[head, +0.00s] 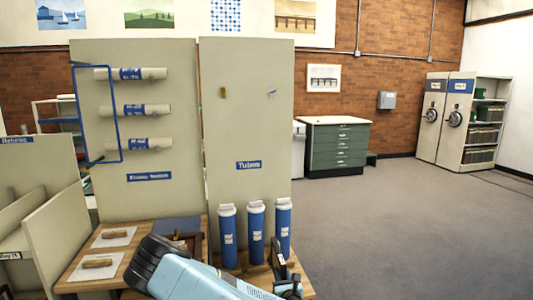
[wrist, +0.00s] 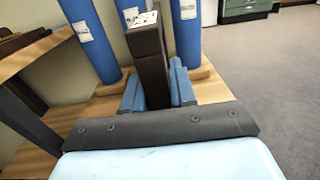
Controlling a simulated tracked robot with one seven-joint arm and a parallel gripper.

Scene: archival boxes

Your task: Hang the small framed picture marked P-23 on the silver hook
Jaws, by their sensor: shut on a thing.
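The silver hook (head: 271,92) is on the upper part of the right-hand beige panel, with a brass-coloured hook (head: 223,92) to its left. My gripper (wrist: 156,88) is shut on a dark brown framed picture (wrist: 150,60), seen edge-on between the blue fingers. A small white label with dark marks shows at its far end; I cannot read it. In the head view my gripper (head: 286,272) is low, in front of the blue tubes and well below the hook. The held picture's face is hidden there.
Several blue tubes (head: 256,235) stand on a wooden shelf at the panel's foot, close to my gripper. A blue rail frame (head: 122,115) juts from the left panel beside rolled tubes. Another brown frame (head: 190,238) lies on the wooden table. Open floor (head: 400,230) is to the right.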

